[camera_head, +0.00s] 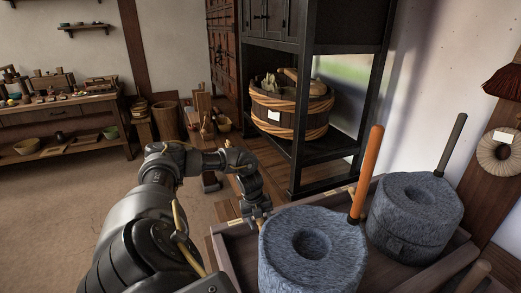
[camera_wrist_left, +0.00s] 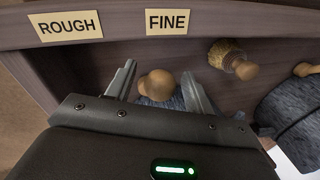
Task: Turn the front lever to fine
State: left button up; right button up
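In the left wrist view a round wooden knob (camera_wrist_left: 157,85), which looks like the front lever's end, sits between the spread fingers of my left gripper (camera_wrist_left: 160,88). Some space shows between knob and fingers; no grip is visible. The knob is below the FINE label (camera_wrist_left: 168,22), with the ROUGH label (camera_wrist_left: 66,27) to its left, both on the wooden tray rim (camera_wrist_left: 110,40). In the head view my left gripper (camera_head: 257,218) is at the tray edge beside the near grey quern (camera_head: 310,255), and the knob cannot be made out. My right gripper is not in view.
A dark shelf with a wooden tub (camera_head: 290,115) stands behind. Floor at left is open.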

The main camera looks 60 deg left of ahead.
pick_arm(q)
jog(key=shift+r, duration=0.3)
jog(key=r, duration=0.3)
jog(key=s+r+p, duration=0.1)
jog(key=r, duration=0.4)
jog(key=shift+s+a+r+p, duration=0.25)
jog(key=shift+a+r+p, duration=0.05)
jog(key=shift+a, duration=0.05)
jog(key=shift+s+r, duration=0.15)
jog(key=shift+r, duration=0.6)
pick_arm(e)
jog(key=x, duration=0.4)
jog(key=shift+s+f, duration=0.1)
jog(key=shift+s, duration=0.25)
